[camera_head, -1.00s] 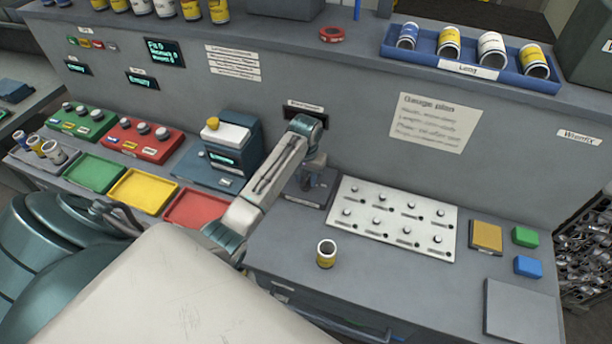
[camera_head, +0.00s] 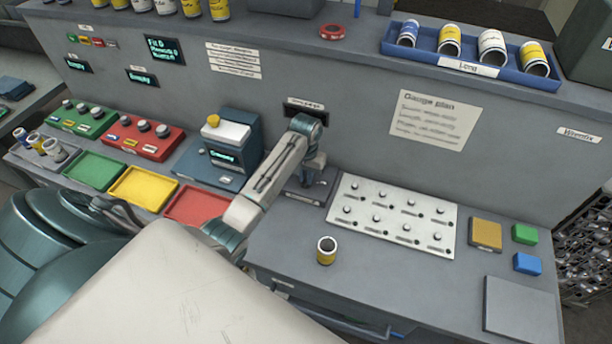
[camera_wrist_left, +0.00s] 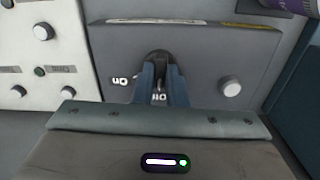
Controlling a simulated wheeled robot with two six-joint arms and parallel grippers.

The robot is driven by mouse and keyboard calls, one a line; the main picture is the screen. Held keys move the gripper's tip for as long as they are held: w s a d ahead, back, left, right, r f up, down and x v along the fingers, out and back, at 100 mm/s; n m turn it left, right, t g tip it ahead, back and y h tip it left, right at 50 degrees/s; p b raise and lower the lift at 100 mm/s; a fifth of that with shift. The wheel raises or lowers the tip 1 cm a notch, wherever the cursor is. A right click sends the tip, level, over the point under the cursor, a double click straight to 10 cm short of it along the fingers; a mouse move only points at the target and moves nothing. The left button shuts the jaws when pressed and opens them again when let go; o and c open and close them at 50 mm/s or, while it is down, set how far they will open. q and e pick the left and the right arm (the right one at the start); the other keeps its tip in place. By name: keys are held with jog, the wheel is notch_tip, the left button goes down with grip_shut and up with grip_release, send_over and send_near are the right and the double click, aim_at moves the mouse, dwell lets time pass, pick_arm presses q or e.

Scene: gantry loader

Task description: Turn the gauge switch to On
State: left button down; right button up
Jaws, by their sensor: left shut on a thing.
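The gauge switch box is a dark grey plate (camera_head: 303,196) on the bench, left of the white board. In the left wrist view its grey panel (camera_wrist_left: 205,62) fills the middle, with small white labels, one resembling "On", and a round pale knob (camera_wrist_left: 231,87) at the right. My left gripper (camera_head: 312,180) reaches down to this box. In the left wrist view its dark fingers (camera_wrist_left: 160,88) are shut on the dark switch handle (camera_wrist_left: 159,58) and hide most of it. The handle's exact setting cannot be told. My right gripper is out of view.
A blue-grey machine with a lit display (camera_head: 222,157) stands left of my forearm. A white board with several knobs (camera_head: 362,225) lies to the right. A yellow can (camera_head: 326,251) stands on the bench in front. Bare bench lies around the can.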

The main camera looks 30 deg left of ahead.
pick_arm(q)
jog(key=m, duration=0.5)
jog(key=shift+m, duration=0.4)
jog(key=m, duration=0.5)
jog(key=shift+r+m, duration=0.1)
jog(key=shift+m, duration=0.2)
jog(key=c, duration=1.5)
grip_release()
jog(key=shift+o, duration=0.2)
